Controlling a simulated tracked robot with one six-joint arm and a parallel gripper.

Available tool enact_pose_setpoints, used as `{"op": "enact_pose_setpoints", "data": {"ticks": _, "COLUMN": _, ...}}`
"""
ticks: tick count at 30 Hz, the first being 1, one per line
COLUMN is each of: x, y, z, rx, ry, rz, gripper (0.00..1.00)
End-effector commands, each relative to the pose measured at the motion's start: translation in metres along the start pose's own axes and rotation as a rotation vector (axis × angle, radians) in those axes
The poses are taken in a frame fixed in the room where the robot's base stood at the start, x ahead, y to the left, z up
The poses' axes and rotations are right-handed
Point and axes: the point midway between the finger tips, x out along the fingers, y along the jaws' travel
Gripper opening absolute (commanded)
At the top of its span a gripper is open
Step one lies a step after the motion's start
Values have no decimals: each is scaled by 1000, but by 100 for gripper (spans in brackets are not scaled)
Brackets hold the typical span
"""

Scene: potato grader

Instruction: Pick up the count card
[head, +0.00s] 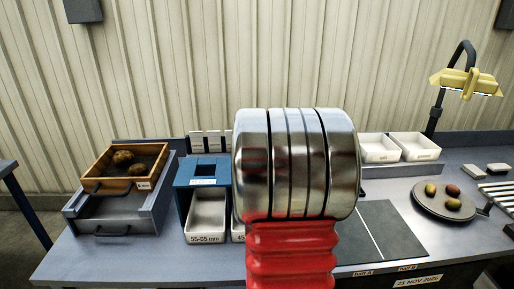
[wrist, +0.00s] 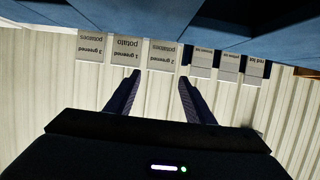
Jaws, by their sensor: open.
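In the wrist view, which is upside down, three pale count cards stand in a row: "3 greened potatoes" (wrist: 90,47), "1 greened potato" (wrist: 126,51) and "2 greened potatoes" (wrist: 162,55). My gripper (wrist: 160,76) is open and empty, its two dark fingers pointing toward the cards. The fingertips lie across the picture from just below the "1 greened potato" card to just below the right side of the "2 greened potatoes" card. They appear apart from the cards. In the head view my arm hides the gripper and the count cards.
Smaller lot cards, one reading "red lot" (wrist: 256,68), stand beside the count cards.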

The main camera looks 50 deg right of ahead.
Motion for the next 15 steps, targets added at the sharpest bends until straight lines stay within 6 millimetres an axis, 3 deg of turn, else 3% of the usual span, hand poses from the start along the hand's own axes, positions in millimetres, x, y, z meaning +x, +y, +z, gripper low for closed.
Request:
{"op": "enact_pose_setpoints", "data": {"ticks": 8, "x": 3, "y": 0, "z": 0, "rx": 1, "ry": 0, "rz": 1, "gripper": 48}}
{"op": "enact_pose_setpoints", "data": {"ticks": 15, "x": 25, "y": 0, "z": 2, "rx": 2, "ry": -1, "rz": 1, "gripper": 48}}
